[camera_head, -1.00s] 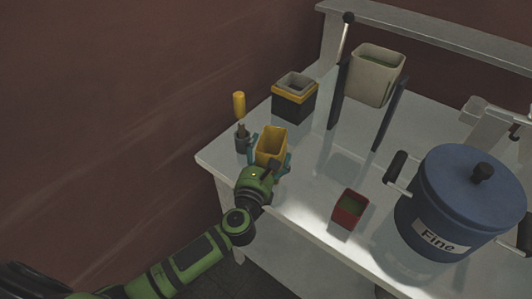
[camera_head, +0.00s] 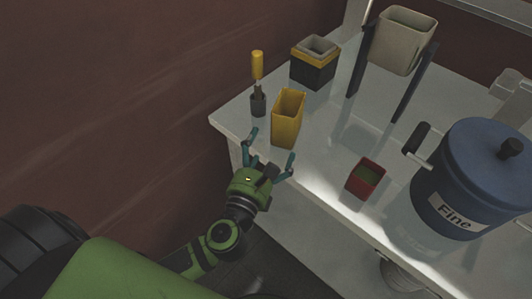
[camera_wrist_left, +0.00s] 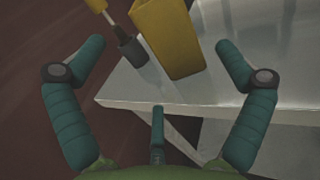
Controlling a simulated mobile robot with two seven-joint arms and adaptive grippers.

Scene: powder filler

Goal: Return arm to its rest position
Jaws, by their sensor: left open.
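My left gripper (camera_head: 270,157) has a green body and teal fingers. It is open and empty at the front left edge of the table, just in front of the yellow container (camera_head: 287,118) and apart from it. The left wrist view shows the spread fingers (camera_wrist_left: 158,60), with the yellow container (camera_wrist_left: 168,38) beyond them, standing on the table. My right gripper is not in view.
A yellow-handled tool (camera_head: 257,68) stands in a dark holder at the table's left corner. A black-and-yellow box (camera_head: 314,66), a beige bin on dark posts (camera_head: 402,42), a red container (camera_head: 365,180) and a blue "Fine" pot (camera_head: 470,180) stand on the white table (camera_head: 330,150).

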